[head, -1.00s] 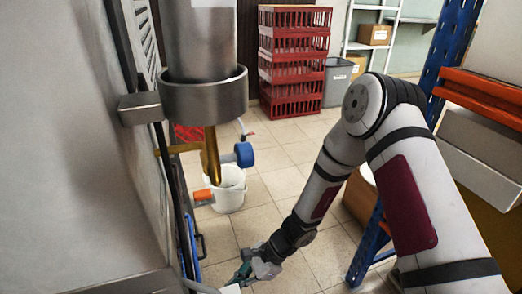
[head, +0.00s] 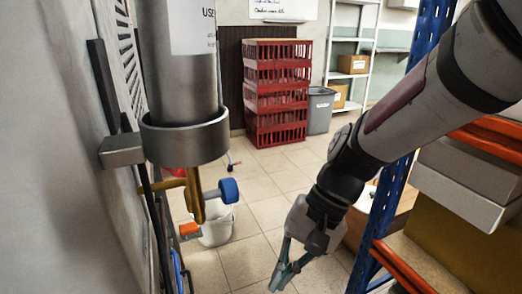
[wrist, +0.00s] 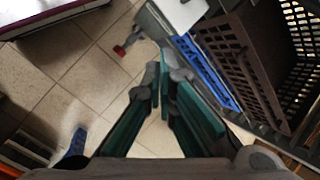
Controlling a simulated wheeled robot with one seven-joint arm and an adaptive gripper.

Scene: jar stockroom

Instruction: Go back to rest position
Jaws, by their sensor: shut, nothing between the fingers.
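My gripper (head: 283,275) hangs low in the head view, right of the white bucket, with its fingers pointing down over the tiled floor. In the wrist view its green-padded fingers (wrist: 163,92) are close together at the tips with nothing between them. My arm comes in from the upper right of the head view, in front of the blue rack post.
A metal cylinder in a ring holder (head: 185,138) is at the left wall, a white bucket (head: 217,228) below it. Red crates (head: 275,95) and a grey bin (head: 320,110) stand at the back. A blue-and-orange rack (head: 398,190) holds boxes at right. Floor between is clear.

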